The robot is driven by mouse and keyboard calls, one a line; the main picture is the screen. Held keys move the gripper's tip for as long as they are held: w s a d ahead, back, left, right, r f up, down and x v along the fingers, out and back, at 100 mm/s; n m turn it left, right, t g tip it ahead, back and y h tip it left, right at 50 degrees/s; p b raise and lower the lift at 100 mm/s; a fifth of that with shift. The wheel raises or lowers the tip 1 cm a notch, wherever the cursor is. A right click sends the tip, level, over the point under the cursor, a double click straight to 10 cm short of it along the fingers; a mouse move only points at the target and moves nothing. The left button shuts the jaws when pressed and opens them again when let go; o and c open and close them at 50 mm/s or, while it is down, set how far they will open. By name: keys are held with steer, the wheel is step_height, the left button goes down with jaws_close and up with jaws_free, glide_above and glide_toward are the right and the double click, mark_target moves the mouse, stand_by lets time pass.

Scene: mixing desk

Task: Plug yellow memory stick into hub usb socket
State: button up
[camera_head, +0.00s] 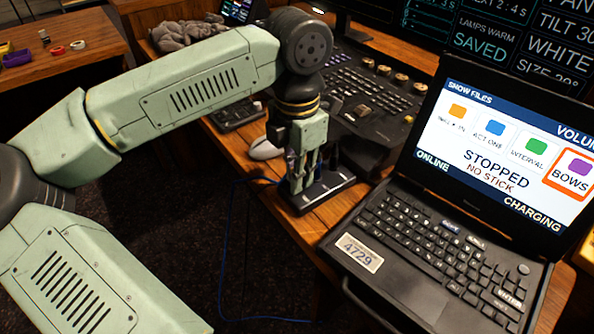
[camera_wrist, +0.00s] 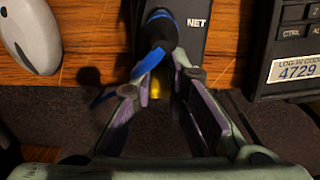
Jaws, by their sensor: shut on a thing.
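My gripper (camera_wrist: 160,84) points down over the black hub (camera_wrist: 207,50), which is marked NET. Its fingers are closed in around a small yellow piece (camera_wrist: 155,89), which I take to be the yellow memory stick. Most of it is hidden, and I cannot tell whether it touches a socket. A black plug with a blue ring (camera_wrist: 160,25) lies close by on the hub, with a blue cable bending past the left finger. In the head view my gripper (camera_head: 297,185) stands over the hub (camera_head: 326,189); the stick is not clear there. The laptop (camera_head: 440,235) reads "NO STICK".
The laptop stands close to the right of the hub. A white mouse (camera_wrist: 30,35) lies to the left, and a mixing console (camera_head: 375,100) is behind. The blue cable (camera_head: 229,220) hangs over the desk's front edge. Small items, including a purple one (camera_head: 17,58), lie on the left table.

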steer(key=o, duration=0.8)
